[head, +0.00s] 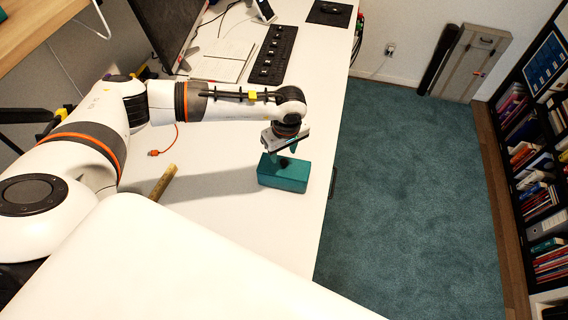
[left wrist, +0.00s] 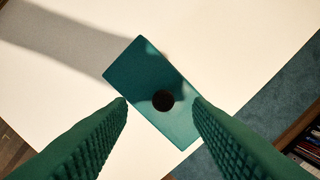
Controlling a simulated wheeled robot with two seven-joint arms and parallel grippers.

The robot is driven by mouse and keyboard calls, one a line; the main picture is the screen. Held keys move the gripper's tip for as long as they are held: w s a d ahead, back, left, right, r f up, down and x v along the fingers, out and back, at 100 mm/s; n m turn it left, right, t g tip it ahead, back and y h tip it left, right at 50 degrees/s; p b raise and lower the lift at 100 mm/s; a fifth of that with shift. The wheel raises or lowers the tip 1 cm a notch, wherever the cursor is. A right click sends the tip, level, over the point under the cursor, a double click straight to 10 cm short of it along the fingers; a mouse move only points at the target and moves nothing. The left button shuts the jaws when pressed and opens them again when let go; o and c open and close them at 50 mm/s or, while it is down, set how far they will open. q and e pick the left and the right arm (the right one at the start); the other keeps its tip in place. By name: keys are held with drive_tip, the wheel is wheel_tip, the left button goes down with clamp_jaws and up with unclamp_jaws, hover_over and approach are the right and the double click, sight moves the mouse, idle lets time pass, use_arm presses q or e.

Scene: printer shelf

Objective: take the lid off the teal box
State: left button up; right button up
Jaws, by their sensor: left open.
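The teal box (head: 284,178) stands on the white desk near its right edge. In the left wrist view the teal box (left wrist: 140,75) is seen from above, with a round dark knob (left wrist: 163,100) on its top. The seam between lid and box cannot be made out. My left gripper (head: 284,152) is right above the box, pointing down. Its green ridged fingers (left wrist: 160,102) are open and apart, one on each side of the knob in the picture, and hold nothing. My right gripper is not in view.
The white desk (head: 225,215) is clear around the box. A brown stick-like object (head: 162,183) and an orange cable end (head: 154,152) lie to the left. A black keyboard (head: 273,55), papers (head: 222,62) and a monitor are farther back. Carpet lies beyond the desk's right edge.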

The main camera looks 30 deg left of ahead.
sight(284, 161)
use_arm(q)
wheel_tip(284, 161, down, 4)
drive_tip(key=shift+w+f+p, duration=0.15)
drive_tip(key=shift+f+p, duration=0.05)
drive_tip(key=shift+p, duration=0.5)
drive_tip(key=shift+c, duration=0.4)
clamp_jaws()
